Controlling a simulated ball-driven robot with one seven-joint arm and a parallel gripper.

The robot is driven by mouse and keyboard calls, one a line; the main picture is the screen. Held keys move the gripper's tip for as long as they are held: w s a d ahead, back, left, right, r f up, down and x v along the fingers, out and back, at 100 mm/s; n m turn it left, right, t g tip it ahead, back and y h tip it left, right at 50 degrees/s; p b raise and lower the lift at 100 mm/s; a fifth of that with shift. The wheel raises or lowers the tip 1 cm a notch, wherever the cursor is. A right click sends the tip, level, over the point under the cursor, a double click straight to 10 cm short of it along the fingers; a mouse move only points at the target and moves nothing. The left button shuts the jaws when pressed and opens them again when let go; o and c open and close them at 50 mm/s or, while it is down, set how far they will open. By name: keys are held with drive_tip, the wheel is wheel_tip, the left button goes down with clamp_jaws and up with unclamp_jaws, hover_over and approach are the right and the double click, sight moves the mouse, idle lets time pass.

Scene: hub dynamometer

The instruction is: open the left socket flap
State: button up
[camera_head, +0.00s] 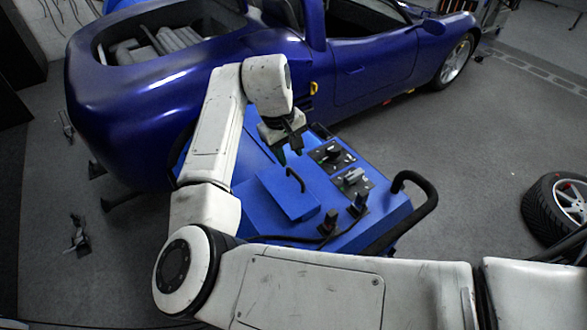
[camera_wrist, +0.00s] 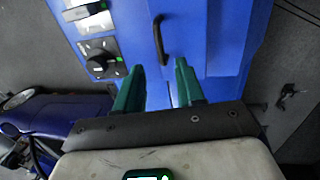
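A blue console (camera_head: 372,217) stands beside the car. I cannot tell for sure which part of it is the left socket flap. A raised blue lid or box (camera_head: 285,190) with a black bar handle (camera_head: 295,180) is on its top; the handle also shows in the wrist view (camera_wrist: 160,40). Two small dark upright pieces (camera_head: 330,220) stand near its front edge. My gripper (camera_head: 289,150) is above the console's far part. In the wrist view its green fingers (camera_wrist: 158,64) are apart with nothing between them, and the handle appears beyond the fingertips.
A panel with a black knob (camera_head: 331,154) and one with a grey switch (camera_head: 354,179) lie right of the lid. A black rail (camera_head: 418,214) curves along the right edge. A blue car (camera_head: 365,65) stands close behind; a loose wheel (camera_head: 560,205) is far right.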

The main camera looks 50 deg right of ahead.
sight(295, 174)
drive_tip(key=f, duration=0.2)
drive_tip(key=d+f, duration=0.1)
drive_tip(key=f, duration=0.4)
drive_tip(key=shift+s+d, duration=0.15)
drive_tip(key=shift+s, duration=0.05)
drive_tip(key=shift+c, duration=0.2)
clamp_jaws()
drive_tip(key=shift+r, duration=0.1)
